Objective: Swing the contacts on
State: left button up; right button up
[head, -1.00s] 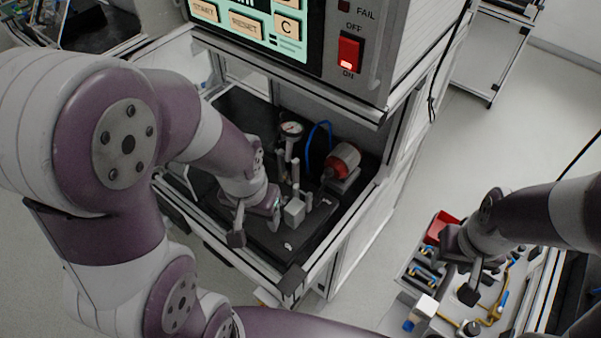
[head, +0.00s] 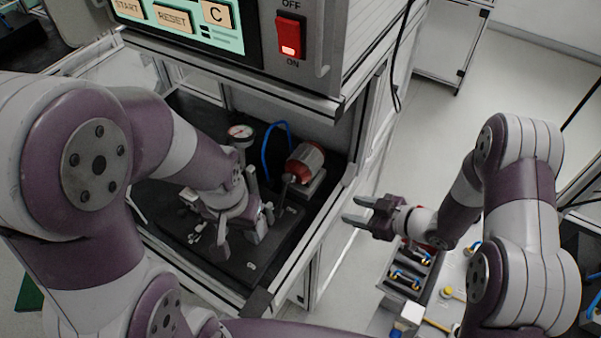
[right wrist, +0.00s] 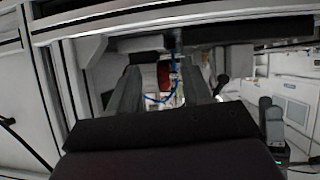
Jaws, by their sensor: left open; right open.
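The black test fixture plate (head: 240,262) lies in the open bay below the tester. My left gripper (head: 240,240) is open, low over the plate among small grey fixture parts. The wrist hides much of the fixture, and I cannot make out the contacts clearly. My right gripper (head: 366,211) is open and empty, outside the bay's right side, pointing left.
A round gauge (head: 240,132) and a blue hose (head: 268,150) stand at the back of the bay. The tester's red switch (head: 290,37) is above. The bay's frame post (head: 345,225) stands close to my right gripper. A parts tray (head: 407,275) lies below it.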

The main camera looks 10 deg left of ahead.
aim_at(287, 177)
jog(key=s+a+r+n+g+y, duration=0.1)
jog(key=s+a+r+n+y, duration=0.15)
jog(key=r, duration=0.25)
jog(key=s+a+r+n+g+y, duration=0.1)
jog(key=a+r+y, duration=0.1)
jog(key=r+y, duration=0.25)
jog(key=a+p, duration=0.1)
jog(key=a, duration=0.2)
jog(key=w+a+p, duration=0.1)
jog(key=a, duration=0.3)
jog(key=w+a+p, duration=0.1)
jog(key=a, duration=0.2)
jog(key=shift+w+a+r, duration=0.15)
jog(key=shift+a+r, duration=0.15)
jog(key=shift+a, duration=0.1)
jog(key=shift+w+a+f+p, duration=0.15)
jog(key=shift+a+p, duration=0.15)
jog(key=shift+a, duration=0.2)
grip_shut()
